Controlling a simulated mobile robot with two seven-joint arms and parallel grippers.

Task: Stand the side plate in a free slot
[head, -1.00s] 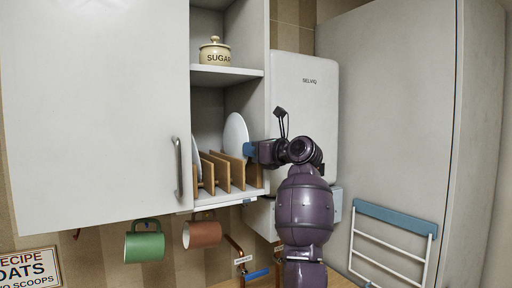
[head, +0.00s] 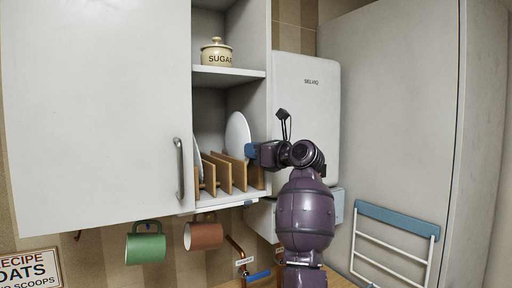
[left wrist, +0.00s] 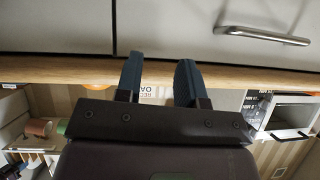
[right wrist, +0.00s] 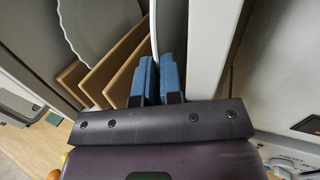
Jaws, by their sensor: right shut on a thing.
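The white side plate (head: 237,136) is upright in the open cupboard, at the right end of the wooden plate rack (head: 223,176). My right gripper (head: 251,150) is shut on its right edge. In the right wrist view the plate (right wrist: 154,32) shows edge-on between the blue fingertips (right wrist: 159,75), beside the rack's dividers (right wrist: 113,68). The plate's lower edge is hidden behind a divider, so I cannot tell whether it touches the rack's base. Another white plate (head: 197,160) stands at the rack's left end. My left gripper (left wrist: 160,80) is open and empty in the left wrist view.
The cupboard door (head: 95,110) is at the left. A sugar pot (head: 216,52) stands on the shelf above the rack. A green mug (head: 145,246) and a brown mug (head: 204,234) hang below. A white boiler (head: 306,110) is right of the rack.

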